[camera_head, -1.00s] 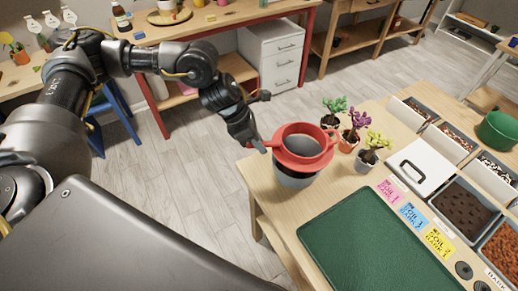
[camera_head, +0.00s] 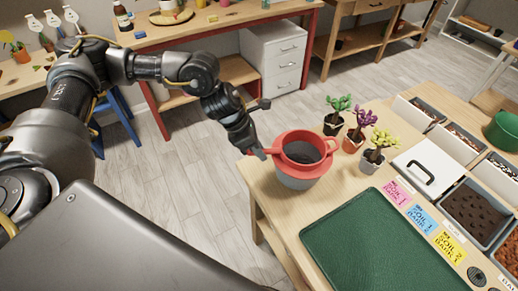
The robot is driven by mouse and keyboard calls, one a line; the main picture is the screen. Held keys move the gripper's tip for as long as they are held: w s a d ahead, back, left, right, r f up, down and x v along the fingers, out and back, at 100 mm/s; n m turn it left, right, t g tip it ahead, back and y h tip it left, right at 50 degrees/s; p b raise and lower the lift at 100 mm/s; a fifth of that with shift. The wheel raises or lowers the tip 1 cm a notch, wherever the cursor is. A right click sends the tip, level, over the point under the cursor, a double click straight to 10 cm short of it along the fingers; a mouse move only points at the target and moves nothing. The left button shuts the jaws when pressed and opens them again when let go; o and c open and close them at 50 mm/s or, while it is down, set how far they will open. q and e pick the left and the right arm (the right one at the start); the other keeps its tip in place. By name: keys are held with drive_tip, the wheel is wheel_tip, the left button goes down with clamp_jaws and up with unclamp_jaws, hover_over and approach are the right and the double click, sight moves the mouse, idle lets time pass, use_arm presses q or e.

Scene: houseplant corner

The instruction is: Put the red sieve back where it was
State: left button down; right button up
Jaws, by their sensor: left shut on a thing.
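The red sieve (camera_head: 288,162) is at the left corner of the wooden table, with a small red loop on its right side. It is right over a grey pot (camera_head: 297,182) and covers the pot's top; I cannot tell whether it rests on the rim. My left gripper (camera_head: 264,154) is shut on the sieve's left side, at its handle. The fingertips are small and partly merge with the sieve. My right gripper is not in view.
Several small potted plants (camera_head: 374,158) stand just right of the sieve. A green mat (camera_head: 375,245) lies in front. Soil bins (camera_head: 470,207) and a white lidded box (camera_head: 428,168) are farther right. Floor is open left of the table.

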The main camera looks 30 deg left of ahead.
use_arm(q)
drive_tip(key=c, duration=1.4)
unclamp_jaws()
drive_tip(key=shift+o, duration=0.2)
drive_tip(key=shift+r, duration=0.15)
drive_tip(key=shift+r+p, duration=0.25)
drive_tip(key=shift+p, duration=0.15)
drive_tip(key=shift+r+p, duration=0.45)
drive_tip(key=b+v, duration=0.2)
drive_tip(key=v, duration=0.9)
drive_tip(key=shift+a+r, duration=0.2)
drive_tip(key=shift+r, duration=0.05)
drive_tip(key=shift+s, duration=0.1)
